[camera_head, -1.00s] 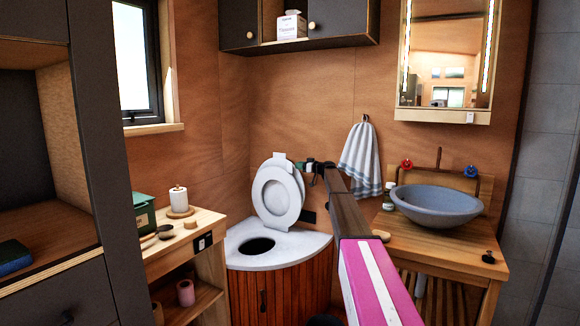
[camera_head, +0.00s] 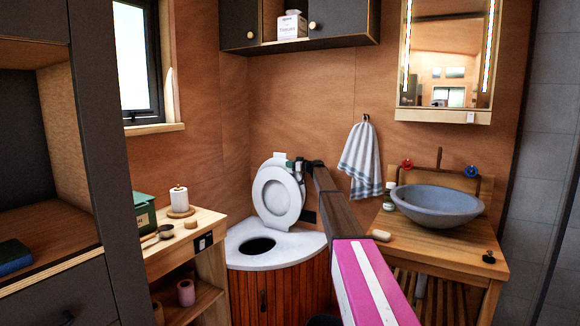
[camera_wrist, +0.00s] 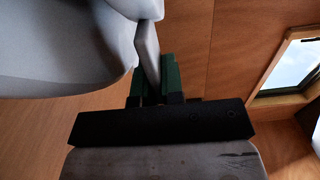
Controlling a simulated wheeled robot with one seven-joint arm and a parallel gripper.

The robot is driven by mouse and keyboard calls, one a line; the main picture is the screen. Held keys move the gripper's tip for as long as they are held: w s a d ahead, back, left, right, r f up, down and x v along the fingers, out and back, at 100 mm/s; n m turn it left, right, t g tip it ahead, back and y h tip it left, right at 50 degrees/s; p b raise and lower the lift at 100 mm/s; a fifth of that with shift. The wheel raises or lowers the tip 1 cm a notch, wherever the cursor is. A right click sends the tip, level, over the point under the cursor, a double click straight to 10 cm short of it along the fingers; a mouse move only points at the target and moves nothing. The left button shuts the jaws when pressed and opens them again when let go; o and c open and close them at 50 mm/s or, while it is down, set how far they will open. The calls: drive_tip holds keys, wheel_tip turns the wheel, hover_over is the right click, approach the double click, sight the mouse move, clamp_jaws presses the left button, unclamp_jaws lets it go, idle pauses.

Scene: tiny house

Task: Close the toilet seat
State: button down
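The white toilet seat (camera_head: 299,199) is raised, leaning back against the wall side above the white toilet top (camera_head: 300,243), whose dark round hole (camera_head: 257,247) is uncovered. A pale lid surface shows through the ring. My gripper (camera_head: 293,166), with green fingers, is at the upper right edge of the raised seat. In the wrist view, a thin white slab (camera_wrist: 148,52) lies at or between the green fingers (camera_wrist: 156,80), beside a larger white rounded part (camera_wrist: 55,50). I cannot tell whether the fingers press on it from both sides.
A wooden shelf with a candle (camera_head: 179,197) and a green box (camera_head: 143,212) stands left of the toilet. At right is a wooden counter (camera_head: 440,255) with a grey basin (camera_head: 436,202). A striped towel (camera_head: 361,160) hangs behind my arm.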

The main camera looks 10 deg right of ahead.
drive_tip(key=s+a+f+n, duration=0.3)
drive_tip(key=s+a+f, duration=0.2)
drive_tip(key=s+a, duration=0.5)
drive_tip(key=s+a+f+n, duration=0.3)
drive_tip(key=s+a+f, duration=0.25)
drive_tip(key=s, duration=0.75)
drive_tip(key=s+a+f, duration=0.3)
drive_tip(key=f, duration=0.6)
drive_tip(key=s+a+f+n, duration=0.1)
drive_tip(key=s+a+f, duration=0.2)
drive_tip(key=f, duration=0.6)
drive_tip(key=s+a+f, duration=0.3)
drive_tip(key=s+f, duration=0.2)
drive_tip(key=f, duration=0.3)
drive_tip(key=shift+f+n, duration=0.3)
drive_tip(key=shift+f, duration=0.1)
drive_tip(key=c, duration=1.5)
unclamp_jaws()
drive_tip(key=shift+w, duration=0.1)
